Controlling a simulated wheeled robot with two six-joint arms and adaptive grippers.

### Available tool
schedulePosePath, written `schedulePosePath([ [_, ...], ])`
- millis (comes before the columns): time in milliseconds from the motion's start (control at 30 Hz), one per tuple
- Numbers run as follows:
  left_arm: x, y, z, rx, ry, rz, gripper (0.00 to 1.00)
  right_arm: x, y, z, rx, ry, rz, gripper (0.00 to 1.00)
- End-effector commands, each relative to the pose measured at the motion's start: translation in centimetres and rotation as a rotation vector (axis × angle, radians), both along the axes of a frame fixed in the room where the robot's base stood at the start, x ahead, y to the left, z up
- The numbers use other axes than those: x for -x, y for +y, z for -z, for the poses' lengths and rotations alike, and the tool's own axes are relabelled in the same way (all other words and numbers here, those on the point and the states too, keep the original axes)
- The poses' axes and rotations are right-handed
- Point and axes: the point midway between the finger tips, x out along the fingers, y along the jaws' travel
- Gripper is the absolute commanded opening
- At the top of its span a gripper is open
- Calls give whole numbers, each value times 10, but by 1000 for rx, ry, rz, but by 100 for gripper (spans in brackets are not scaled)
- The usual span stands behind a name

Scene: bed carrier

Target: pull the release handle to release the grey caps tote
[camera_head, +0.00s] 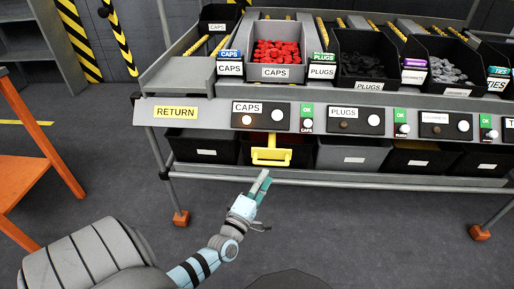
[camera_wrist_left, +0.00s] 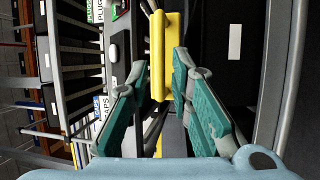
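The grey caps tote (camera_head: 276,73) sits on the upper shelf, filled with red caps, behind a CAPS label. The yellow release handle (camera_head: 270,156) hangs below the CAPS panel, in front of the lower bins. My left gripper (camera_head: 265,179) is just below and in front of the handle in the head view. In the left wrist view its fingers (camera_wrist_left: 161,68) are spread apart, with the yellow handle (camera_wrist_left: 158,50) showing in the gap. They hold nothing, and I cannot tell whether the tips reach past the bar. My right gripper is not in view.
The CAPS panel (camera_head: 261,115) with an orange light and a white button is above the handle. PLUGS totes stand to the right. An orange frame (camera_head: 22,178) is at the left. The floor in front is clear.

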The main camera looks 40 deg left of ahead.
Motion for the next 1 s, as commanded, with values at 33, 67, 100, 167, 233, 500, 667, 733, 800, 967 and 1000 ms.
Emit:
schedulePosePath([
  [33, 14, -3, 3, 1, 4, 1, 20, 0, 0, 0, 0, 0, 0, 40],
  [67, 21, -5, 5, 1, 3, 0, 20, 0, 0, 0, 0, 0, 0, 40],
  [100, 31, -8, 6, 1, 4, 0, 20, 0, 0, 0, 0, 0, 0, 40],
  [167, 42, -10, 8, 0, 3, 0, 20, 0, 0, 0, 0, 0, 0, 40],
  [233, 51, -13, 9, 2, 2, -1, 20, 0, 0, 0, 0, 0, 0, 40],
  [500, 56, -14, 9, 1, 0, -2, 20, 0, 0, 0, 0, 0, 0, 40],
  [667, 56, -14, 9, 0, 0, -2, 20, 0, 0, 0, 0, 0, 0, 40],
  [733, 56, -14, 9, 0, 0, -2, 20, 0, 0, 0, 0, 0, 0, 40],
  [800, 56, -14, 9, 0, 0, -2, 20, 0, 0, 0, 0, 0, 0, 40],
  [967, 52, -25, 34, -196, 139, 33, 20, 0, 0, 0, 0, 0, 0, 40],
  [1000, 54, -30, 58, -306, 237, 65, 20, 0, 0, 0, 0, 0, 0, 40],
])
